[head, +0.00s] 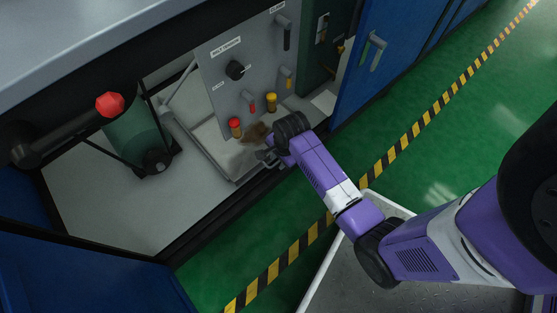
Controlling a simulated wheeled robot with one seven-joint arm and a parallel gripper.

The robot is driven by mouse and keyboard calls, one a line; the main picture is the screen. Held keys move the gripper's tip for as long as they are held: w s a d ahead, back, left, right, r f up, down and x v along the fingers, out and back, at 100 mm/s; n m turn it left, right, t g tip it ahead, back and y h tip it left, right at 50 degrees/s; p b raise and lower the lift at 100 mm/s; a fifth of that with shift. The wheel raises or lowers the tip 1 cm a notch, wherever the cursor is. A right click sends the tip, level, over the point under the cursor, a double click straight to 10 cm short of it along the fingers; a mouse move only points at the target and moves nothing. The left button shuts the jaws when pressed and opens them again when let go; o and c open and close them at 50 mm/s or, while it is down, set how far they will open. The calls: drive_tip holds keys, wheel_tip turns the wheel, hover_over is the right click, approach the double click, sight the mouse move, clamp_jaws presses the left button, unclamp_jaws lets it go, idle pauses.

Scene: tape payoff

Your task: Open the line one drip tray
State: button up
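The drip tray (222,154) is a shallow grey tray under the upright control panel, inside the open cabinet. Brown residue shows on it near its right part. My gripper (263,156) is at the tray's front right edge, reaching in from the right. The dark wrist hides part of the tray's front, and the fingers are small and dark against it. I cannot tell whether they are open or shut, or whether they touch the tray.
The control panel (235,72) carries a black knob, levers, and red and yellow fittings. A blue door (85,275) hangs open at lower left. Green floor (400,165) with striped tape lies right. A grey-floored, white-rimmed bin (318,283) stands below.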

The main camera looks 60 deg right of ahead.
clamp_jaws()
drive_tip(key=shift+f, duration=0.1)
idle(1.4)
